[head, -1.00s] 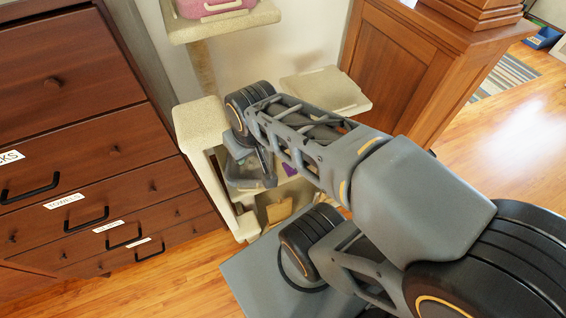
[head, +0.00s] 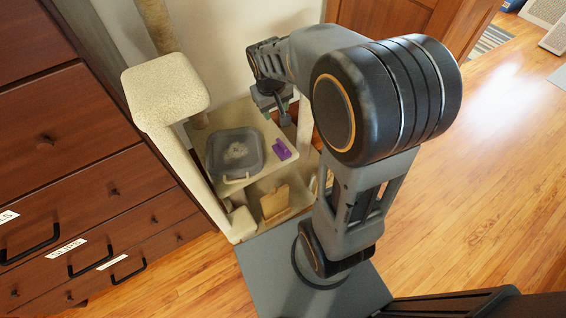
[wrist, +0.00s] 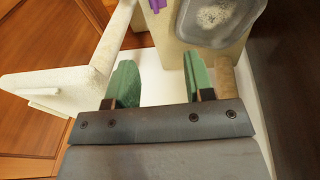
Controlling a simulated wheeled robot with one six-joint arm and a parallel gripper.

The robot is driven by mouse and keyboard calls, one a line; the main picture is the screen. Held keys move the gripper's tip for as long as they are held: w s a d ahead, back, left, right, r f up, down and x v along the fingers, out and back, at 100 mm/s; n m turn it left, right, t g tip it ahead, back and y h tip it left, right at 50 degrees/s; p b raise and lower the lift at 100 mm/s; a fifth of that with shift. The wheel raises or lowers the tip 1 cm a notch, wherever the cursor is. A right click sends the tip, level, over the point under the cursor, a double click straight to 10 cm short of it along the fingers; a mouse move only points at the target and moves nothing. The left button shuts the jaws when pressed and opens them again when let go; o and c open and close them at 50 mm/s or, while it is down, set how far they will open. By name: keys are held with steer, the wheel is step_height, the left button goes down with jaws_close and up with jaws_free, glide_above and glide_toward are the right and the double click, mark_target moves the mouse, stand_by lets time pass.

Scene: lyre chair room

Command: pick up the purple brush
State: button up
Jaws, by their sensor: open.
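In the wrist view, part of the brush (wrist: 155,5) shows at the top edge, partly cut off. My gripper (head: 278,104) is above and behind the brush in the head view, partly hidden by my arm. In the wrist view, my gripper's green fingertips (wrist: 155,80) are apart with nothing between them.
A cat tree post with a square beige top (head: 165,85) stands left of the shelf. A tan box (head: 274,203) sits on the level below. Wooden drawers (head: 70,150) stand at the left. Open wooden floor (head: 480,170) lies at the right.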

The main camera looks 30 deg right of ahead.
steer(key=g+b, duration=0.1)
steer(key=b, duration=0.6)
glide_toward(283, 146)
steer(key=shift+n+h, duration=0.3)
steer(key=shift+h, duration=0.1)
steer(key=f+b, duration=0.2)
steer(key=f, duration=0.1)
steer(key=f+b, duration=0.1)
steer(key=shift+w+d+f, duration=0.2)
steer(key=shift+d+f, duration=0.05)
steer(key=shift+f, duration=0.15)
steer(key=shift+w+d+f+b, duration=0.1)
steer(key=shift+d+f+b, duration=0.15)
steer(key=shift+f+b, duration=0.9)
steer(key=shift+d+f+b, duration=0.2)
steer(key=shift+f+b, duration=0.05)
steer(key=shift+f, duration=1.7)
steer(key=shift+c, duration=0.2)
jaws_close()
